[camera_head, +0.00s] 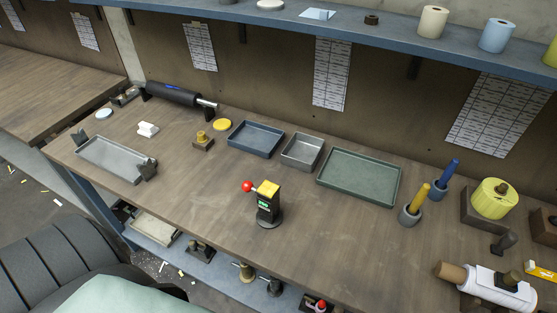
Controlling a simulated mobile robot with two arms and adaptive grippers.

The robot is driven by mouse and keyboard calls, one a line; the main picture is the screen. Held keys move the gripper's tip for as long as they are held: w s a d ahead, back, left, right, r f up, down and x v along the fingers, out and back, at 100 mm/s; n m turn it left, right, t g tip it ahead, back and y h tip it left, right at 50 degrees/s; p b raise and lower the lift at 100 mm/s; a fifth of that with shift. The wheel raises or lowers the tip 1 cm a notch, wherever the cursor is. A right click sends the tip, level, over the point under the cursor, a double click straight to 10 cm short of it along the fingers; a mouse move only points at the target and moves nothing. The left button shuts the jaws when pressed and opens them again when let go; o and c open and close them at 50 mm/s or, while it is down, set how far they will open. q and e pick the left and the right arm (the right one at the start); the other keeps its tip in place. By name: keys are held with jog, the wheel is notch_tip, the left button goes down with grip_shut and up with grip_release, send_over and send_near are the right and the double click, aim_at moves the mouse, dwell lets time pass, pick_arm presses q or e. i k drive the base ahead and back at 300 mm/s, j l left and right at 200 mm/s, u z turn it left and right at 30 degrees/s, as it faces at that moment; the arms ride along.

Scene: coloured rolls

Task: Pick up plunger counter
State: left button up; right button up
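A small black upright device (267,208) with a yellow top, a small green display and a red ball knob at its left stands on the wooden worktable (200,210), near the middle of the front edge. It looks like the plunger counter, and it stands upright on a round dark base. Neither of my grippers shows in the head view.
A blue tray (256,152), a grey tray (302,165) and a green tray (335,189) lie behind the device. Cups with a yellow handle (419,199) and a blue handle (450,174) stand to the right. A metal tray (108,166) lies left. Table around the device is clear.

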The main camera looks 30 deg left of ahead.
aim_at(269, 216)
jog(key=j+z, duration=0.15)
jog(key=j, duration=0.35)
jog(key=k+j+z, duration=0.15)
jog(key=j, duration=0.3)
jog(key=j+z, duration=0.15)
jog(key=j, duration=0.35)
jog(key=k+j+z, duration=0.15)
jog(key=j, duration=0.3)
jog(key=k+j+z, duration=0.1)
jog(key=j, duration=0.35)
jog(key=k+u, duration=0.15)
jog(key=l+u, duration=0.4)
jog(key=l, duration=0.25)
jog(key=k+l+u, duration=0.1)
jog(key=l+u, duration=0.35)
jog(key=l, duration=0.15)
jog(key=k, duration=0.5)
jog(key=i, duration=0.5)
